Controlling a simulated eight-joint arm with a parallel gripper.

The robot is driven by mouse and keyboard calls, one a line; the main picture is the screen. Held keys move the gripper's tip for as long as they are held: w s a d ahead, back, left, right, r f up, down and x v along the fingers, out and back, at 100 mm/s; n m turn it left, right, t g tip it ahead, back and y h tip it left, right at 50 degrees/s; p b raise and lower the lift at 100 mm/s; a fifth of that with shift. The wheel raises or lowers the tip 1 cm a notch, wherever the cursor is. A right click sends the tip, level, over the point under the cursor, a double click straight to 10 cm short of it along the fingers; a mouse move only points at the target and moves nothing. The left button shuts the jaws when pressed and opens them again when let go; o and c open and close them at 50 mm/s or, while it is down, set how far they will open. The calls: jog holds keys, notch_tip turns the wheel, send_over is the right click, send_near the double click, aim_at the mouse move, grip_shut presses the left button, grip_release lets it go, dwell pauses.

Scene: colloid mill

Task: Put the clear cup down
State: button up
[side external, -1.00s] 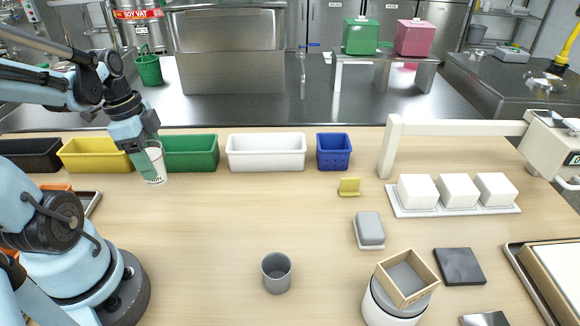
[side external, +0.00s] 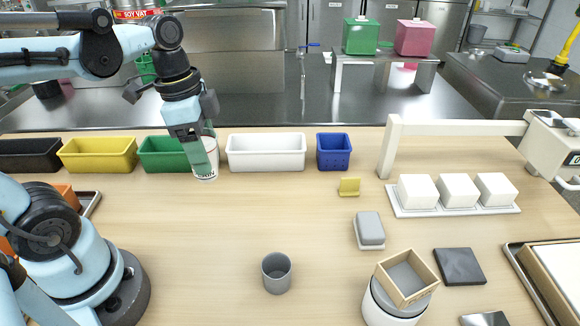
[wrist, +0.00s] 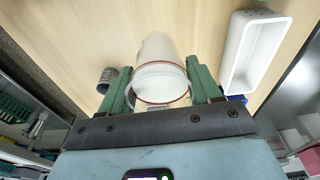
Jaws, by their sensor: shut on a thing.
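The clear cup (side external: 208,163) looks whitish, with dark green printing low on its side, and stands about upright in the side view. My gripper (side external: 203,158) has green fingers and is shut around the cup, between the green bin and the white bin. The cup also shows in the wrist view (wrist: 158,60), pale with a reddish line near its rim, between the two fingers. Its base is close to the wooden table (side external: 200,225); I cannot tell whether it touches.
Black, yellow, green (side external: 163,155), white (side external: 265,153) and blue (side external: 333,152) bins line the back edge. A grey cup (side external: 277,273) stands nearer the front. A wooden box (side external: 408,277) sits on a white round container. The table's middle is clear.

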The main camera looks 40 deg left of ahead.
jog(key=w+d, duration=0.2)
jog(key=d, duration=0.9)
jog(key=w+d, duration=0.2)
jog(key=d, duration=0.8)
jog(key=shift+m, duration=0.3)
jog(key=shift+w+a+f, duration=1.2)
jog(key=shift+w+f, duration=0.25)
jog(key=shift+f, duration=0.45)
jog(key=shift+w+a+f, duration=1.2)
jog(key=shift+w+f, duration=0.2)
jog(key=shift+f, duration=0.5)
jog(key=shift+w+a+f, duration=1.2)
jog(key=shift+w+f, duration=0.25)
jog(key=shift+f, duration=0.45)
jog(key=shift+f, duration=0.2)
jog(key=o, duration=1.1)
jog(key=shift+o, duration=0.2)
jog(key=shift+r, duration=0.15)
